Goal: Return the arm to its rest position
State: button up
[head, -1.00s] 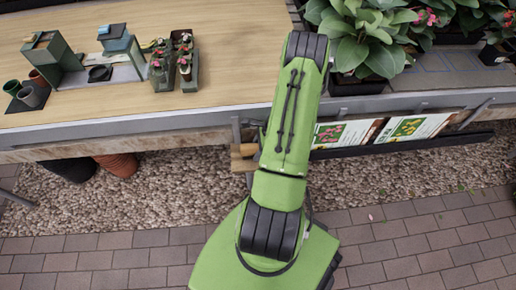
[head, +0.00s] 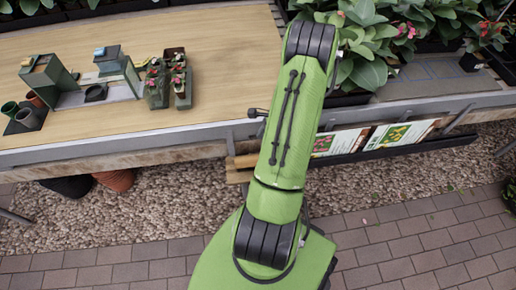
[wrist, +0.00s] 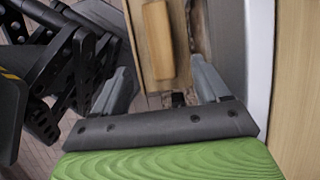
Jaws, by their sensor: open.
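In the head view my green arm reaches up from the bottom over the edge of the potting table (head: 225,95). The arm hides most of the gripper there; a small black part sticks out left of the arm above the table edge.
A wooden handle (head: 244,161) lies beside my arm below the table edge; a wooden piece (wrist: 158,42) shows close in the wrist view. Potted plants (head: 178,85) and a green stand (head: 47,80) are on the table. Leafy plants (head: 365,70) crowd the right. Paving in front is clear.

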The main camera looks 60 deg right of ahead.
jog(key=shift+r, duration=0.2)
dwell(0.5)
jog(key=w+a+r+n+h+p, duration=0.1)
jog(key=w+a+r+n+p, duration=0.15)
jog(key=a+r+n, duration=0.45)
jog(key=w+a+r+n+h+p, duration=0.1)
jog(key=w+a+r+n, duration=0.15)
jog(key=r, duration=0.85)
jog(key=w+a+r+n+p, duration=0.2)
jog(key=w+a+r+n, duration=0.3)
jog(key=r, duration=0.4)
jog(key=s+a+r+n+t+p, duration=0.2)
jog(key=s+a+r+n+p, duration=0.3)
jog(key=s+a+r+n, duration=0.7)
jog(key=a+r+n, duration=0.1)
jog(key=a, duration=0.2)
jog(key=shift+r+h, duration=0.4)
